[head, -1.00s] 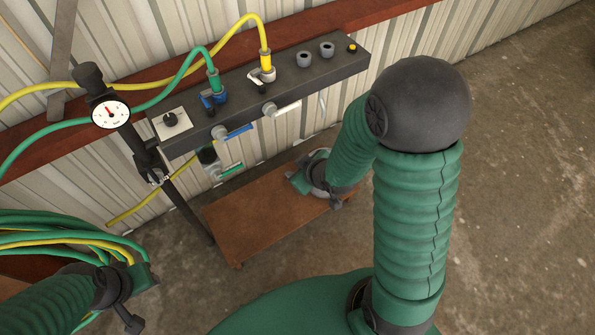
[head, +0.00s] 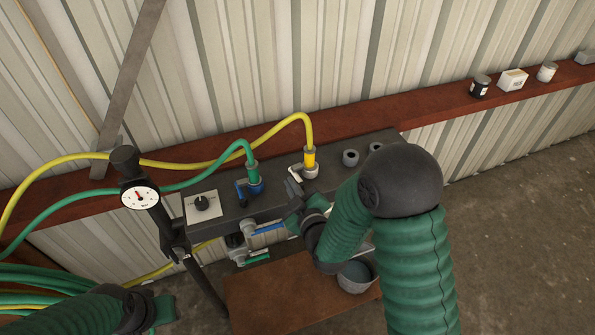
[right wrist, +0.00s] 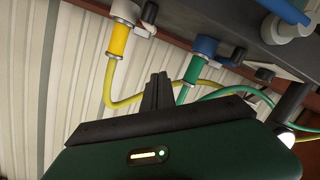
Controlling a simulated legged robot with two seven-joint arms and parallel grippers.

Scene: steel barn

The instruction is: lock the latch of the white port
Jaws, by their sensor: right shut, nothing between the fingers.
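The white port (head: 311,171) is on top of the dark manifold, with the yellow hose's connector (head: 310,157) standing in it. Its small white latch lever (head: 294,174) sticks out on the port's left side in the head view. The port (right wrist: 128,14) and latch (right wrist: 146,28) also show at the top of the right wrist view. My right gripper (head: 294,203) is just in front of the port, apart from the latch. Its fingers (right wrist: 160,90) are shut and empty. My left gripper (head: 158,312) is low at the left, its fingers unclear.
The blue port (head: 255,186) with a green hose stands left of the white one. Two bare grey ports (head: 350,157) are to the right. A gauge (head: 139,197) stands at the manifold's left end. A blue valve handle (head: 268,229) is below. A brown table (head: 265,290) stands beneath.

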